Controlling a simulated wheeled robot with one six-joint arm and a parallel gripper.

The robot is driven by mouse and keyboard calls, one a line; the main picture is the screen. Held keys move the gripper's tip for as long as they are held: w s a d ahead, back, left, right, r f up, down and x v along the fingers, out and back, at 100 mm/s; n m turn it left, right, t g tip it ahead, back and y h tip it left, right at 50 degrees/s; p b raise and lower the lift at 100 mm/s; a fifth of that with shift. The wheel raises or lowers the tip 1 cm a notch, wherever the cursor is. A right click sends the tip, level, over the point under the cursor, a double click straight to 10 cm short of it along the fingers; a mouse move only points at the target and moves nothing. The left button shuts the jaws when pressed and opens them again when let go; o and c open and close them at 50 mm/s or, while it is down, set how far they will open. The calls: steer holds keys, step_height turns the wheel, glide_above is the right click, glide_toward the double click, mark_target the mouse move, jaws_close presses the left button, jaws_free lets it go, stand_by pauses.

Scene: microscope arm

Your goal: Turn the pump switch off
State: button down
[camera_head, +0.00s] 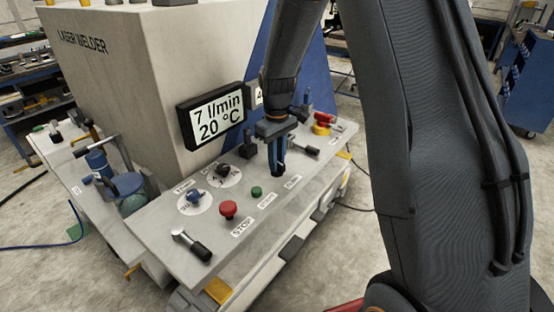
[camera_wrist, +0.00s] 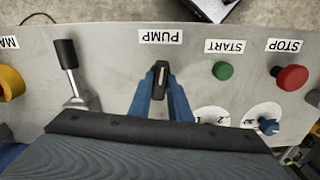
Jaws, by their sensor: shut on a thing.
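The pump switch (camera_wrist: 161,73) is a small dark toggle on the grey control panel, just by the PUMP label (camera_wrist: 160,37). In the wrist view it sits between the two blue fingers of my gripper (camera_wrist: 161,88), which are shut on it. In the head view my gripper (camera_head: 277,168) reaches down to the panel from above, and its fingers hide the switch. I cannot tell clearly which way the switch is tilted. The display (camera_head: 212,115) reads 7 l/min and 20 °C.
A green START button (camera_wrist: 222,70), a red STOP button (camera_wrist: 291,77) and a blue knob (camera_wrist: 268,126) are on one side of the switch. A black-handled lever (camera_wrist: 66,55) and a yellow-based switch (camera_wrist: 10,82) are on the other. The laser welder body (camera_head: 120,75) rises behind the panel.

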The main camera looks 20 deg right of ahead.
steer(key=shift+w+n, duration=0.1)
steer(key=shift+n, duration=0.8)
steer(key=c, duration=1.6)
jaws_free()
steer(key=shift+c, duration=0.2)
steer(key=shift+r, duration=0.15)
step_height(320, 180, up, 8)
steer(key=shift+f+b, duration=0.2)
steer(key=shift+b, duration=0.85)
steer(key=s+f+m, duration=0.2)
steer(key=s+m, duration=0.1)
steer(key=s, duration=0.8)
steer(key=s+f+m+t, duration=0.1)
steer(key=s+m, duration=0.3)
steer(key=s, duration=0.7)
steer(key=shift+s+f+m, duration=0.15)
steer(key=shift+f+m, duration=0.15)
steer(key=shift+f, duration=0.25)
